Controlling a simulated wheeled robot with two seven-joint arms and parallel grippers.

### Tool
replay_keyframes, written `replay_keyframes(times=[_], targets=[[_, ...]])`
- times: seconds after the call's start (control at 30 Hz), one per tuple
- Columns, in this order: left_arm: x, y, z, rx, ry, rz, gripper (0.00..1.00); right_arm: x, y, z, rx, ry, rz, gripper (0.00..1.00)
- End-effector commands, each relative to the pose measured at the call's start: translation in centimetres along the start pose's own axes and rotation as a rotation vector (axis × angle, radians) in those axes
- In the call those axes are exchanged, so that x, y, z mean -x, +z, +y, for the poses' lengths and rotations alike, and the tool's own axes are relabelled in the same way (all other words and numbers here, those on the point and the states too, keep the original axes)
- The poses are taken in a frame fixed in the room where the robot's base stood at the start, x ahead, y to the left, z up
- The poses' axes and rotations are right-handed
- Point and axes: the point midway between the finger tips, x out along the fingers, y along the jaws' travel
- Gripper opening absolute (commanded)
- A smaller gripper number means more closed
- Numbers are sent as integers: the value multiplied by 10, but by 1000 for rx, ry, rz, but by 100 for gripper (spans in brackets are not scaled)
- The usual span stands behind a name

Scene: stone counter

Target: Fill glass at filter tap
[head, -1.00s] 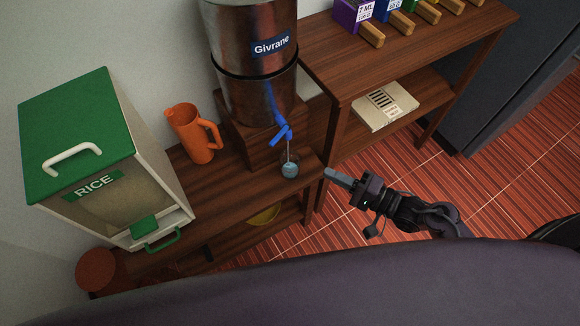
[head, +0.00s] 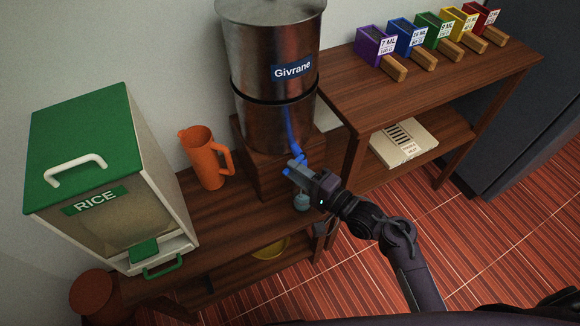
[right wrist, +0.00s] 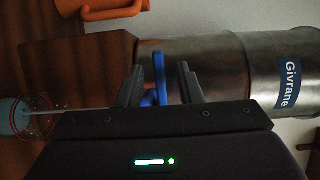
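The steel Givrane water filter (head: 272,95) stands on a wooden block, with a blue tap (head: 298,153) low on its front. A small glass (head: 302,203) holding bluish water sits below the tap, partly hidden by my right gripper. In the right wrist view the glass (right wrist: 28,120) is at the left, with a thin stream running into it. My right gripper (head: 293,168) is at the tap. In the right wrist view its two fingers stand apart, with the blue tap lever (right wrist: 160,78) between them; contact is unclear. My left gripper is not in view.
An orange jug (head: 203,160) and a green-and-white rice dispenser (head: 110,180) stand left of the filter on the wooden bench (head: 215,215). A wooden shelf (head: 430,85) with several coloured boxes stands to the right. A yellow bowl (head: 270,247) lies on the lower shelf.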

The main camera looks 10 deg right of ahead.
Motion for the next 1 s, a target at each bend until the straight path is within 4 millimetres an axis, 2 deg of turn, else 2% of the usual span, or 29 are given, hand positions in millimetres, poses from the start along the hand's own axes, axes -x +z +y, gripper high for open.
replay_keyframes(times=[0.1,0.2,0.5,0.77,1.0], targets=[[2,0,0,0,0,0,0,-15,0,0,-2,0,0,33],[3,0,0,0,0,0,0,-22,0,0,0,0,1,33],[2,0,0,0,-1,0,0,-25,0,1,0,1,0,33],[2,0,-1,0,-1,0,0,-25,0,1,0,1,0,0],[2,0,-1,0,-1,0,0,-25,0,1,0,2,0,0]])
